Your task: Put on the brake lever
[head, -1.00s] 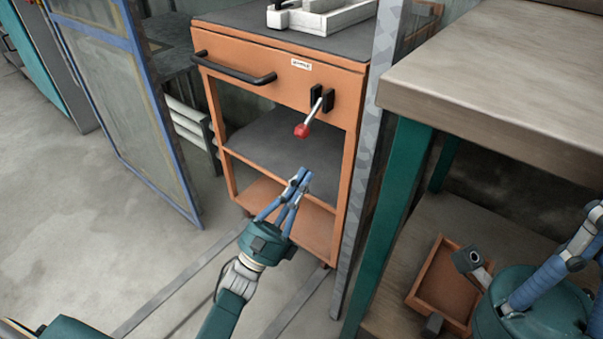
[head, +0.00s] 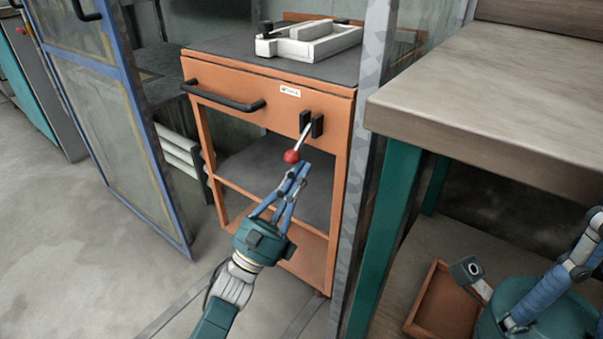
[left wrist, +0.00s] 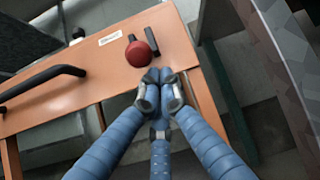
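The brake lever is a grey rod with a red ball knob (head: 291,157), slanting down from a black bracket (head: 311,124) on the front of the orange cart (head: 270,95). My left gripper (head: 298,168) is just below and right of the knob in the head view, its blue fingers drawn together. In the left wrist view the red knob (left wrist: 138,54) shows just beyond the closed fingertips (left wrist: 160,80); nothing shows between them. I cannot tell whether they touch the knob. My right gripper is not clearly in view.
The cart has a black handle bar (head: 223,98) and a white frame-like item (head: 310,42) on top. A grey post (head: 365,130) and a wooden-topped bench (head: 480,110) stand to the right. A blue-framed mesh door (head: 110,110) is at the left.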

